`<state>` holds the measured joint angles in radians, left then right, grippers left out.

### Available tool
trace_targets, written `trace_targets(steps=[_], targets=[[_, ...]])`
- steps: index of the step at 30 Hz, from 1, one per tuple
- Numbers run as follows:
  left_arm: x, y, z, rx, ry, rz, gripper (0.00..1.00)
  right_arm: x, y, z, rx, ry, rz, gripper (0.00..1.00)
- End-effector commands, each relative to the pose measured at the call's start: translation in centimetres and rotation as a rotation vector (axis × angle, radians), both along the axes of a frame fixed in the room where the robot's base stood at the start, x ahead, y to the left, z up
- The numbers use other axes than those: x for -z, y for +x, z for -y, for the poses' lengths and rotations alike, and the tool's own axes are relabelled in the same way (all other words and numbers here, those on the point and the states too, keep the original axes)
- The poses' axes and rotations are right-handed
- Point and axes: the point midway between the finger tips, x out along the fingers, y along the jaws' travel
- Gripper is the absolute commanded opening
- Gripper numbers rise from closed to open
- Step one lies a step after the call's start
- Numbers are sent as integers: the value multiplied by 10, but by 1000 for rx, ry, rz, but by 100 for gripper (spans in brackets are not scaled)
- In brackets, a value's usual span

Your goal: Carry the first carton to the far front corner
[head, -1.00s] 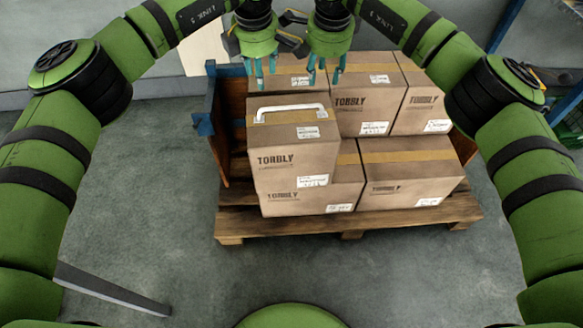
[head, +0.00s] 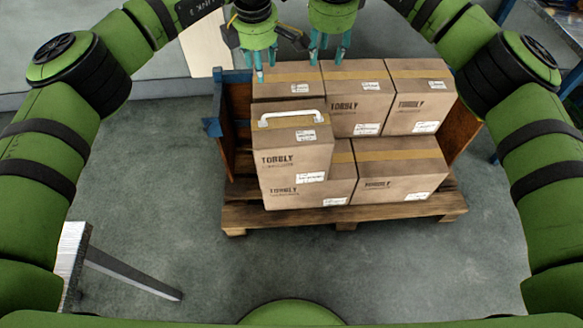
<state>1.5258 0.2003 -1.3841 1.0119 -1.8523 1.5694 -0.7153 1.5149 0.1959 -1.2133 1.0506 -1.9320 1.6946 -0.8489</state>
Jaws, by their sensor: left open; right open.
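Several brown TORBLY cartons are stacked on a wooden pallet (head: 345,218). One carton with a white handle (head: 295,155) stands on top of the front left carton (head: 310,197). A front right carton (head: 398,176) sits beside it, lower than the handled one. A row of cartons stands behind, with a back middle one (head: 356,105), a back right one (head: 420,103) and a back left one (head: 285,88) partly hidden. I cannot tell which is the first carton. My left gripper (head: 259,66) and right gripper (head: 328,50) are open and empty, near the back row's top edge.
A wooden side board with blue corner fittings (head: 229,120) edges the pallet at left; another board (head: 462,128) stands at right. The grey floor (head: 150,180) left of the pallet is mostly clear.

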Motion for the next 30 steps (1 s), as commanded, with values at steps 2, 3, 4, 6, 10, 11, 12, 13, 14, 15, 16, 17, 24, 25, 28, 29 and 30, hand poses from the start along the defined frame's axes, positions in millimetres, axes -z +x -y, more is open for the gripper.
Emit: trace_targets(steps=[2, 3, 4, 6, 10, 11, 12, 13, 14, 15, 16, 17, 24, 25, 28, 29, 30], targets=[[0, 0, 0, 0, 0, 0, 43, -19, -3, 0, -1, 0, 6, 44], [0, 0, 0, 0, 0, 0, 43, -27, -4, 0, -1, 0, 5, 44], [0, 0, 0, 0, 0, 0, 43, -33, -6, 0, 0, 0, 5, 44], [0, 0, 0, 0, 0, 0, 43, -45, -8, 0, 0, 0, 5, 44], [0, 0, 0, 0, 0, 0, 43, -62, -12, 1, 0, 0, 4, 44], [0, 0, 0, 0, 0, 0, 43, -65, -12, 1, 0, 0, 4, 44], [0, 0, 0, 0, 0, 0, 43, -68, -13, 1, 0, 0, 3, 44], [0, 0, 0, 0, 0, 0, 43, -69, -13, 1, 0, 0, 2, 44], [0, 0, 0, 0, 0, 0, 43, -70, -14, 1, 0, 0, 1, 44], [0, 0, 0, 0, 0, 0, 43, -71, -14, 1, 0, 0, 1, 44], [0, 0, 0, 0, 0, 0, 43, -72, -14, 1, 0, 0, 1, 44], [0, 0, 0, 0, 0, 0, 43, -72, -14, 1, 0, 0, 1, 44], [0, 0, 0, 0, 0, 0, 43, -72, -14, 1, 0, 0, 1, 44], [0, 0, 0, 0, 0, 0, 43, -72, -14, 1, 0, 0, 1, 44], [0, 0, 0, 0, 0, 0, 43, -72, -14, 1, 0, 0, 1, 44], [0, 0, 0, 0, 0, 0, 43, -72, -14, 1, 0, 0, 1, 44], [0, 0, 0, 0, 0, 0, 43, -72, -14, 1, 0, 0, 1, 44]])
